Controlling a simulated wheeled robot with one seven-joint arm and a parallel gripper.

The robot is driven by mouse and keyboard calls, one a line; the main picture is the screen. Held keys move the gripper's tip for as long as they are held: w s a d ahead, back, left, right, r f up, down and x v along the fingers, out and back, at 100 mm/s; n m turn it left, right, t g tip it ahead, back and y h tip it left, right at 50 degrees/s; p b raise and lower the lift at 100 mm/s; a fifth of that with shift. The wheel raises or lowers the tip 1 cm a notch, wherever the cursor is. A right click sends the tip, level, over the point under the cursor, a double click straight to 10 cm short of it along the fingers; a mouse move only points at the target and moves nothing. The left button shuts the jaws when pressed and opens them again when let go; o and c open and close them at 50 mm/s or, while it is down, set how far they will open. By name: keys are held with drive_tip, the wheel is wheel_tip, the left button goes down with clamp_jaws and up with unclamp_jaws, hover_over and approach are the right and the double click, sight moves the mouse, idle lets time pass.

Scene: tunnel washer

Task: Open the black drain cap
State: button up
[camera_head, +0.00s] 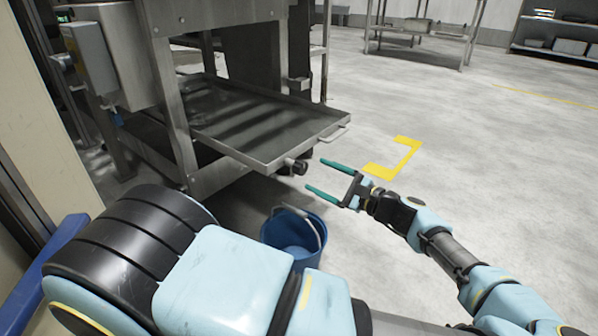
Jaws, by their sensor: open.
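The black drain cap (300,167) sits on the end of a short drain pipe at the front right corner of the metal drip tray (252,152). My gripper (322,176) has two thin teal fingers and is open, pointing left toward the cap. The cap lies just beyond the fingertips in the picture, at a height between them. No contact between fingers and cap shows, and the exact depth gap cannot be told. Nothing is held between the fingers.
A blue bucket (277,236) with a raised handle stands on the floor below the cap. The steel washer frame (170,100) and a control box (88,55) are at the left. A yellow floor marking (402,160) lies on open floor at the right. Steel tables stand farther back.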

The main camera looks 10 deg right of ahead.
sight(304, 169)
drive_tip(key=b+x, duration=0.1)
drive_tip(key=x, duration=0.6)
drive_tip(key=shift+b, duration=0.35)
drive_tip(key=shift+c, duration=0.3)
clamp_jaws()
